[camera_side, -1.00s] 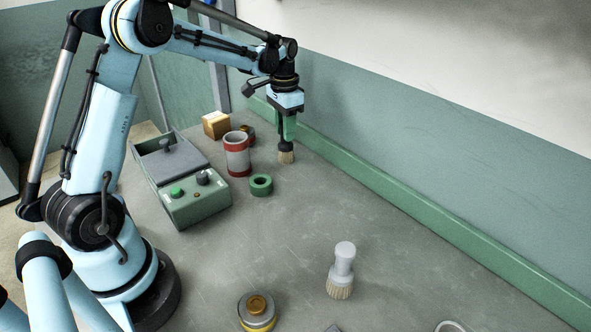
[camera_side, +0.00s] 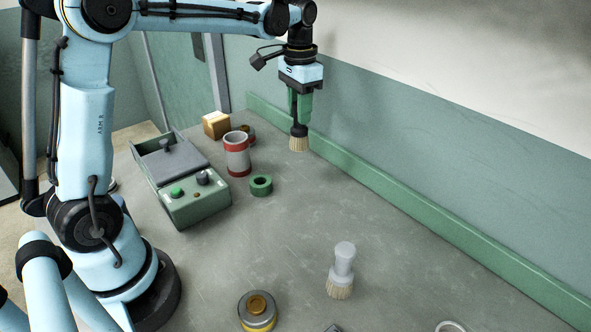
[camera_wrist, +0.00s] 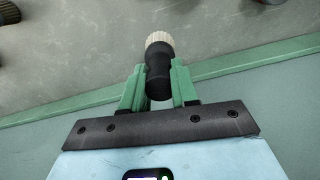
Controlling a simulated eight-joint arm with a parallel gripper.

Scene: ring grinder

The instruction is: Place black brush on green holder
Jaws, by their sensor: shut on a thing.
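My gripper (camera_side: 299,101) is shut on the black brush (camera_side: 299,131) and holds it upright, bristles down, above the table near the green wall ledge. In the wrist view the black brush (camera_wrist: 159,72) sits between the two green fingers (camera_wrist: 158,90), its pale bristles pointing away from me. The green holder (camera_side: 261,185), a small ring, stands on the table below and to the left of the brush. It is apart from the brush and its hole looks empty.
A wooden block (camera_side: 216,125) is behind. A grey-white brush (camera_side: 342,272) and a yellow-grey round part (camera_side: 257,312) stand at the front. The middle table is clear.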

